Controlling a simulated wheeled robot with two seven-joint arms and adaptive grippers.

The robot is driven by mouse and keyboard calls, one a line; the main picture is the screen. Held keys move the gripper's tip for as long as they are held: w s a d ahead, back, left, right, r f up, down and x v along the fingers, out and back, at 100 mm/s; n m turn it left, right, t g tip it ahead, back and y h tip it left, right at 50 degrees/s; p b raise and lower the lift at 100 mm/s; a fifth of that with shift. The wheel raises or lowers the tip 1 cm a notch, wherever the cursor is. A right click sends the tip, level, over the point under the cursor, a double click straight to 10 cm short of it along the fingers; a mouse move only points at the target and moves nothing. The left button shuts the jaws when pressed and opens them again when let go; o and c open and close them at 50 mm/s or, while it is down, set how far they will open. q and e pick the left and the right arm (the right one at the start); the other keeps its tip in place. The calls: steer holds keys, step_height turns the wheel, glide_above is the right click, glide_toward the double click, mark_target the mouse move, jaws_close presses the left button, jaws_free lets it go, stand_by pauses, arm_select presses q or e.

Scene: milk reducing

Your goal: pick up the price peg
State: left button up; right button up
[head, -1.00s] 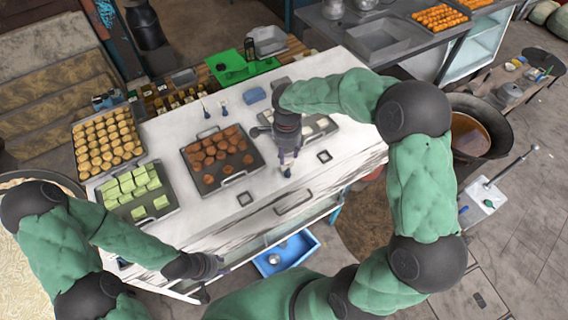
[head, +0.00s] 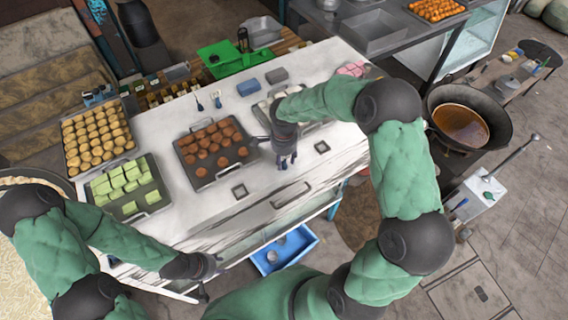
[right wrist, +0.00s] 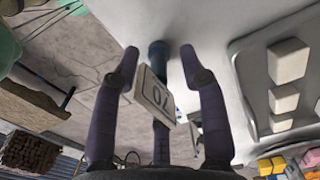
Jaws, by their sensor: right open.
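A price peg with a pale number card (right wrist: 152,96) shows in the right wrist view, between my open right gripper's (right wrist: 160,75) fingers. A dark blue piece (right wrist: 157,53) behind the card looks like part of the peg. The fingers stand to either side of it; contact cannot be told. In the head view my right gripper (head: 287,162) points down at the white counter, right of the brown-cake tray; the peg there is hidden or too small to make out. My left gripper (head: 203,278) hangs low by the counter's front edge; its jaws are unclear.
The white counter (head: 255,195) holds trays of brown cakes (head: 205,180), green cubes (head: 157,205) and round buns (head: 125,150). A blue bin (head: 308,240) lies below the front.

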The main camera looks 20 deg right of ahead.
steer(key=shift+r, duration=0.15)
steer(key=shift+c, duration=1.1)
jaws_close()
